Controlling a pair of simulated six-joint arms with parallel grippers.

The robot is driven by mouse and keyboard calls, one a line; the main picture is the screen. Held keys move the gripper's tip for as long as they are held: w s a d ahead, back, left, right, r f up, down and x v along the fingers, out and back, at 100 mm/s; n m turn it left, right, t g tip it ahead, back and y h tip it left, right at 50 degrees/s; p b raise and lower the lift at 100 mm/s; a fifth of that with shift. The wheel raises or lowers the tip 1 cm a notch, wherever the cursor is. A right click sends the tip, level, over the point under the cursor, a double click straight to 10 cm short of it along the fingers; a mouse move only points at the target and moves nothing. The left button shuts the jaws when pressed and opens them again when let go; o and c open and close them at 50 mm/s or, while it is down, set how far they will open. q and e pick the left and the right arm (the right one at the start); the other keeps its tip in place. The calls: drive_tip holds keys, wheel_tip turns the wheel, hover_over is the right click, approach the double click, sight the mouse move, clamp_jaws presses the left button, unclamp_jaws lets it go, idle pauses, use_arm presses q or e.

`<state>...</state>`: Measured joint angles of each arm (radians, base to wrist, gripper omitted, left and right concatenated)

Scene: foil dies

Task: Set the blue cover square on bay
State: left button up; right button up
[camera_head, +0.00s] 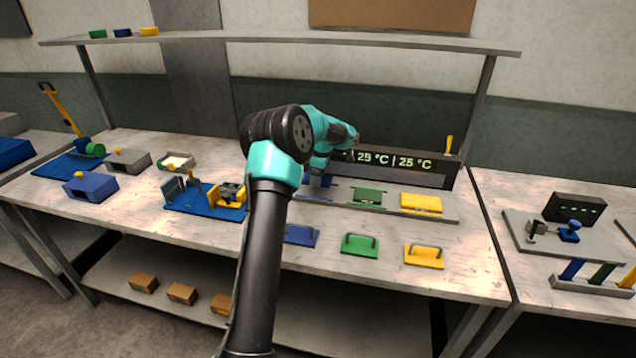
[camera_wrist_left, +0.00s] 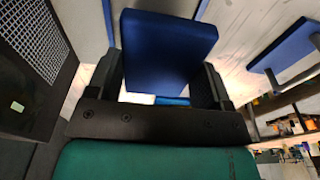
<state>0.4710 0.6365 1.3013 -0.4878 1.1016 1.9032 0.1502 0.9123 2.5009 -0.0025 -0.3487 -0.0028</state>
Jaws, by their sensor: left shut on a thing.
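The blue cover (camera_head: 301,236), a flat plate with a handle, lies on the table in front of the grey bay strip (camera_head: 450,216), partly hidden by my left arm. A blue plate that looks like it shows at the upper right of the left wrist view (camera_wrist_left: 282,45). My left gripper (camera_head: 321,174) is at the strip's left bay, mostly hidden by its own arm. It is shut on a blue block (camera_wrist_left: 168,48), which shows between the fingers in the left wrist view. I cannot tell whether the block touches the bay. My right gripper is out of view.
A green cover (camera_head: 360,245) and a yellow cover (camera_head: 424,256) lie right of the blue one. Green (camera_head: 368,196) and yellow (camera_head: 421,203) pieces sit on the strip. A dark display panel (camera_head: 405,165) stands close behind. A blue fixture (camera_head: 205,199) stands to the left.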

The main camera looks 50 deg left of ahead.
sight(318, 190)
use_arm(q)
drive_tip(key=shift+w+a, duration=0.45)
drive_tip(key=shift+a, duration=0.1)
drive_tip(key=shift+f, duration=0.1)
drive_tip(key=shift+f, duration=1.7)
drive_tip(key=shift+f, duration=0.6)
drive_tip(key=o, duration=0.8)
drive_tip(key=shift+o, duration=0.4)
drive_tip(key=shift+r, duration=0.55)
drive_tip(key=shift+o, duration=0.6)
drive_tip(key=r, duration=0.4)
drive_tip(key=d+r, duration=0.1)
drive_tip(key=r, duration=0.7)
drive_tip(key=shift+w+d, duration=0.15)
drive_tip(key=shift+w, duration=0.2)
